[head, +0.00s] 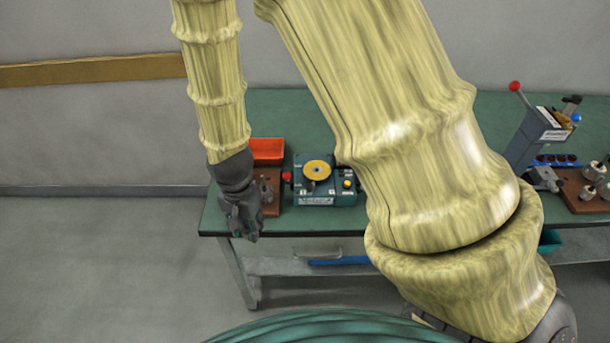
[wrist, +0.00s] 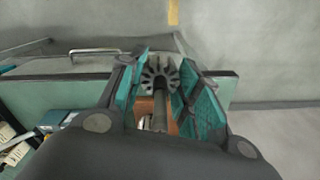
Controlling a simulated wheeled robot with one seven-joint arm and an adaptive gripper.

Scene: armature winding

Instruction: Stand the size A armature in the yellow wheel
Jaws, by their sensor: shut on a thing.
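My gripper (head: 243,226) hangs at the left front edge of the green bench in the head view. In the wrist view my gripper (wrist: 160,88) is shut on an armature (wrist: 159,75), a slotted grey disc with a shaft. I cannot tell its size mark. The yellow wheel (head: 317,170) lies on top of a teal machine (head: 326,193) on the bench, to the right of my gripper. In the head view the held armature cannot be made out.
A red-orange bin (head: 267,150) stands behind a brown wooden board (head: 268,188) left of the machine. A lever press (head: 540,135) and another board with metal parts (head: 585,190) stand at the right. My arm hides the bench's middle.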

